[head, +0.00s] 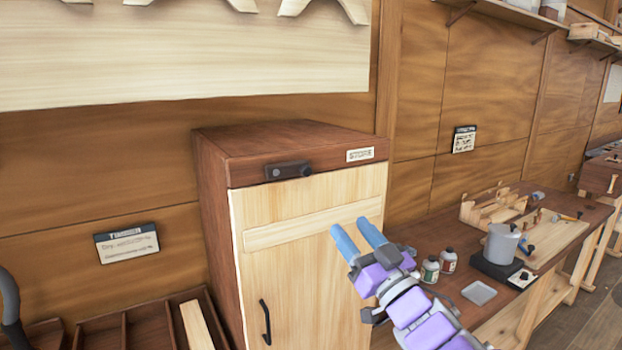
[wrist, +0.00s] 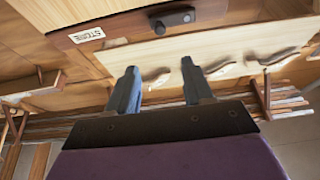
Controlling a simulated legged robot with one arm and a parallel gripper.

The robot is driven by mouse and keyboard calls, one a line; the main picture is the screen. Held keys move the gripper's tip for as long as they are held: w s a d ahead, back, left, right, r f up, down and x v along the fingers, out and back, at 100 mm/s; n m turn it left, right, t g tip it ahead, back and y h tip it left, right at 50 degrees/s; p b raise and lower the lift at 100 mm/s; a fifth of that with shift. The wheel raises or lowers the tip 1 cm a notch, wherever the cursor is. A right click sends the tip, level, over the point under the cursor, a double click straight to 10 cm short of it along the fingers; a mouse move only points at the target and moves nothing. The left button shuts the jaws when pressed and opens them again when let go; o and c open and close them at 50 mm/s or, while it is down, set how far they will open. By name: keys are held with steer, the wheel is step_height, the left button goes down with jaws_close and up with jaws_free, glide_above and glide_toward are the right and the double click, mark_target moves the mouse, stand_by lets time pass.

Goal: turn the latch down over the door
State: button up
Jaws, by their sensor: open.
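The latch (head: 288,170) is a small dark bar with a round knob, lying level on the cabinet's dark top rail, above the door. The pale wooden door (head: 300,271) is shut, with a black handle (head: 265,322) at its lower left. My gripper (head: 357,237) has blue fingers, open and empty, in front of the door's right side, below and to the right of the latch. In the wrist view the latch (wrist: 172,19) shows at the top, beyond the fingers (wrist: 160,85), apart from them.
A STORE label (head: 360,154) is at the rail's right. A bench to the right holds two small bottles (head: 430,269), a grey pot (head: 501,244) and a small tray (head: 478,292). An open divided box (head: 118,332) stands at lower left. The space before the latch looks clear.

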steer(key=p, duration=1)
glide_toward(308, 173)
steer(key=x, duration=0.8)
steer(key=shift+w, duration=0.1)
steer(key=shift+w+a+r, duration=0.3)
steer(key=shift+w+a, duration=0.05)
steer(key=shift+a, duration=0.05)
jaws_close()
